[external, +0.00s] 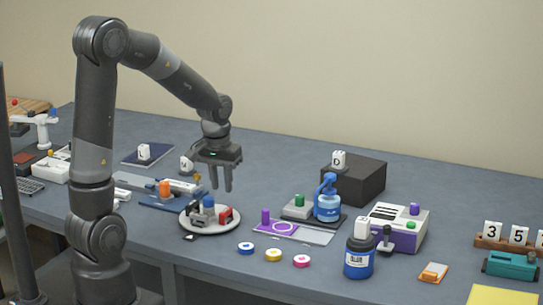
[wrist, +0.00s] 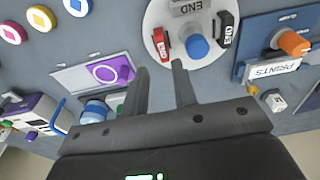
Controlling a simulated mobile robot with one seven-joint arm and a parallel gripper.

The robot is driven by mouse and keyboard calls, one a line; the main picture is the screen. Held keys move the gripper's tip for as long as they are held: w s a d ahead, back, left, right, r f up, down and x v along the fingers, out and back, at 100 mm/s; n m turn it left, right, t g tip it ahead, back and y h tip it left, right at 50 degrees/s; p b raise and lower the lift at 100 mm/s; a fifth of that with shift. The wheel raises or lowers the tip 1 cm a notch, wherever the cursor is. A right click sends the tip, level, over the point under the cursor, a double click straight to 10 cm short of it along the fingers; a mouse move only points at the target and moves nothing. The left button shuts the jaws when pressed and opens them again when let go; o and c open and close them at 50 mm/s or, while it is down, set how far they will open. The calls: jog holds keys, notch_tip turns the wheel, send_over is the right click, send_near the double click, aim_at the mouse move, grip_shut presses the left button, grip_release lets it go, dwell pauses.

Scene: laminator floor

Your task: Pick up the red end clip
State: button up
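The red end clip (external: 226,214) sits on a round white plate (external: 188,226), at its right side, beside a blue-topped knob. In the wrist view the red clip (wrist: 162,44) lies at the plate's left side, beyond my fingertips, with the blue knob (wrist: 198,46) to its right. My gripper (external: 221,188) points down above the plate, apart from the clip. In the wrist view its fingers (wrist: 160,67) are spread with nothing between them.
Blue, yellow and pink discs (external: 273,255) lie in front of the plate. A blue tray with an orange knob (external: 165,189) stands to the left.

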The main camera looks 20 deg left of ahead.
aim_at(226, 211)
jog(key=f, duration=0.3)
jog(key=shift+w, duration=0.2)
jog(key=shift+w+a+f, duration=0.1)
jog(key=shift+w+f, duration=0.15)
jog(key=shift+f, duration=0.6)
jog(key=shift+w+d+f, duration=0.1)
jog(key=shift+w+f, duration=0.1)
jog(key=shift+f, duration=0.6)
jog(key=shift+w+a+f, duration=0.1)
jog(key=shift+w+f, duration=0.15)
jog(key=shift+f, duration=0.6)
jog(key=shift+c, duration=0.5)
grip_shut()
